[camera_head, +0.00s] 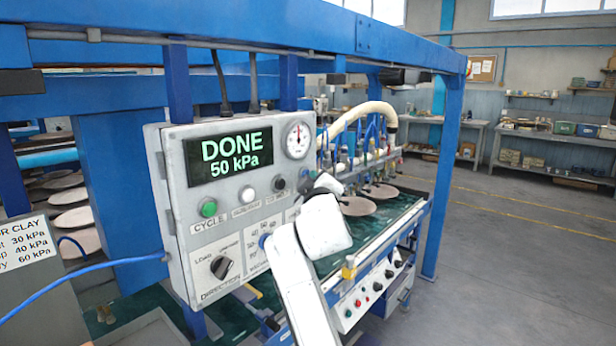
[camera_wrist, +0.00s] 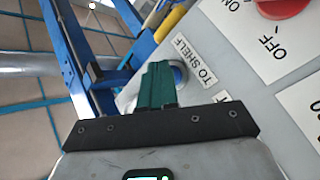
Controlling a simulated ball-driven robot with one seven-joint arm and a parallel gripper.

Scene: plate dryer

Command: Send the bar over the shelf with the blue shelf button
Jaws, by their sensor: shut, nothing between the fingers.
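In the wrist view my gripper (camera_wrist: 157,75) is shut and empty, its green fingers together. The fingertips are at the blue button (camera_wrist: 178,74) beside the label "TO SHELF" (camera_wrist: 195,60). The fingers cover part of the button, and I cannot tell whether they touch it or whether it is pressed. In the head view my white arm hides the gripper. The bar (camera_head: 362,158) with its blue hoses and suction fittings is over the green belt (camera_head: 330,262), above round clay discs (camera_head: 357,206). More discs (camera_head: 75,218) lie on the shelves at the left.
The grey control box (camera_head: 180,235) reads "DONE 50 kPa" (camera_head: 229,156). It has a pressure gauge (camera_head: 298,139), a green button (camera_head: 208,208) and a black direction selector (camera_head: 221,267). A red knob (camera_wrist: 283,6) marked ON/OFF is near my fingers. Blue frame beams surround the machine; the right floor is clear.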

